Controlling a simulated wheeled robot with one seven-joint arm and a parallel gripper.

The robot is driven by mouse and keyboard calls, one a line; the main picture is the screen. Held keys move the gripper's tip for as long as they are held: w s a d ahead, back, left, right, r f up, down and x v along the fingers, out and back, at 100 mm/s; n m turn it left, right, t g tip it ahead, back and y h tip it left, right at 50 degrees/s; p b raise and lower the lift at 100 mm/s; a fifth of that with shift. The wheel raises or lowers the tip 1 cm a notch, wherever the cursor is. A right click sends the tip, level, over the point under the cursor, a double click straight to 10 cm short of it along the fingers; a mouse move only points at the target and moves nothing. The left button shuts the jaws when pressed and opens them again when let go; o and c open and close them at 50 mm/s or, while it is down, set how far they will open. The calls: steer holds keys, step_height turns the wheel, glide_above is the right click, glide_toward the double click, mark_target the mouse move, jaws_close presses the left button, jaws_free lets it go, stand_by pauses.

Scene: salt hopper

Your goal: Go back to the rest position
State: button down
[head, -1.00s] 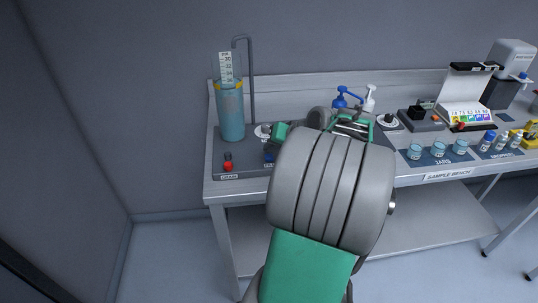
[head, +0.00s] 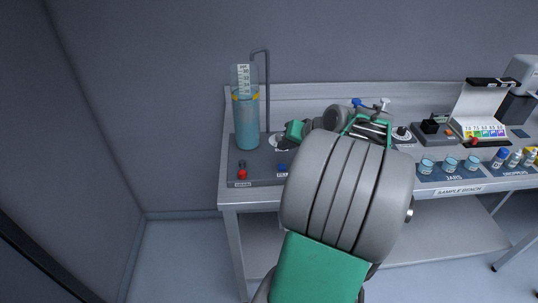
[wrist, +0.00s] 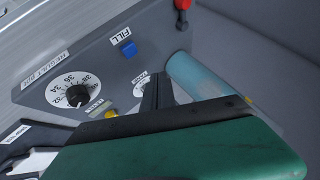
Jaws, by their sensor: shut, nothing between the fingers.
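My gripper shows in the wrist view (wrist: 157,92) as dark, narrow fingers held together with nothing between them. It hangs over the grey panel (wrist: 95,50), close to the blue-filled cylinder (wrist: 195,75). The panel carries a blue fill button (wrist: 129,48), a numbered dial (wrist: 75,93) and a yellow button (wrist: 110,115). In the head view my arm's thick grey and green links cover the middle of the bench and hide much of the panel. The cylinder (head: 247,125) stands upright at the panel's left, with blue liquid up to near its yellow marks.
The sample bench (head: 228,200) runs along the back wall. Right of my arm are blue jars (head: 448,165), dropper bottles (head: 500,158), a colour chart box (head: 483,130) and a white-and-dark dispenser (head: 520,80). The floor at left is clear.

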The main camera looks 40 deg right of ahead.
steer(key=s+a+f+n+g, duration=0.1)
steer(key=a+n+g, duration=0.15)
steer(key=a, duration=1.05)
steer(key=s+a+f+n+g, duration=0.15)
steer(key=a+n, duration=0.25)
steer(key=a, duration=0.9)
steer(key=s+a+n+g, duration=0.1)
steer(key=s+a+n, duration=0.1)
steer(key=s+a, duration=0.3)
steer(key=shift+s+f+g, duration=0.4)
steer(key=shift+s+f, duration=0.05)
steer(key=shift+s, duration=0.6)
steer(key=shift+n, duration=0.25)
